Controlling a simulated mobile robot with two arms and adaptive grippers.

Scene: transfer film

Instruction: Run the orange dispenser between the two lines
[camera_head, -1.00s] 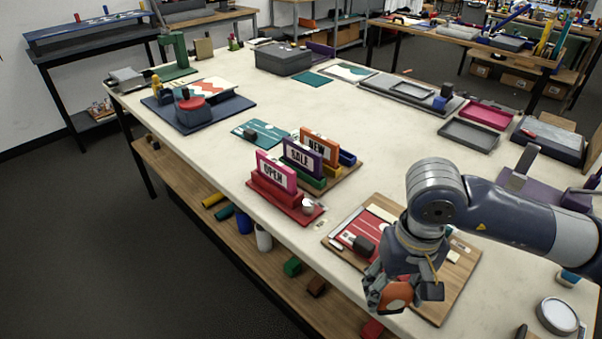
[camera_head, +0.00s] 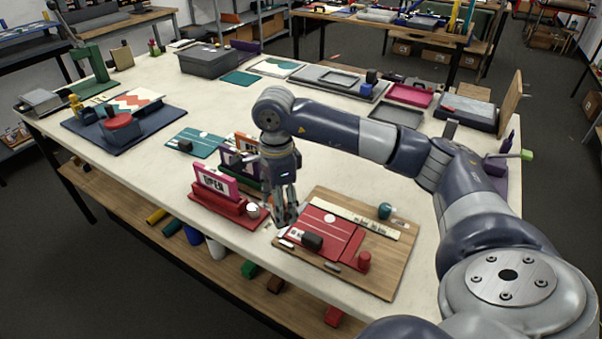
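A wooden board (camera_head: 395,275) lies near the table's front edge. On it is a red sheet (camera_head: 328,222) with thin white lines. A dark block (camera_head: 312,241) sits on the sheet's near part, and a small red cylinder (camera_head: 364,261) stands at its near right. I cannot make out a clearly orange dispenser now. My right gripper (camera_head: 285,218) points down by the sheet's left edge, beside the OPEN sign stand. Its fingers look close together, but their gap and any held thing are unclear. My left gripper is not in view.
The red OPEN sign stand (camera_head: 227,205) is close to the gripper's left. A pale ruler strip (camera_head: 355,218) and a teal roll (camera_head: 385,211) lie on the board's far side. A grey tray (camera_head: 395,116) lies behind my arm. The table's middle left is largely clear.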

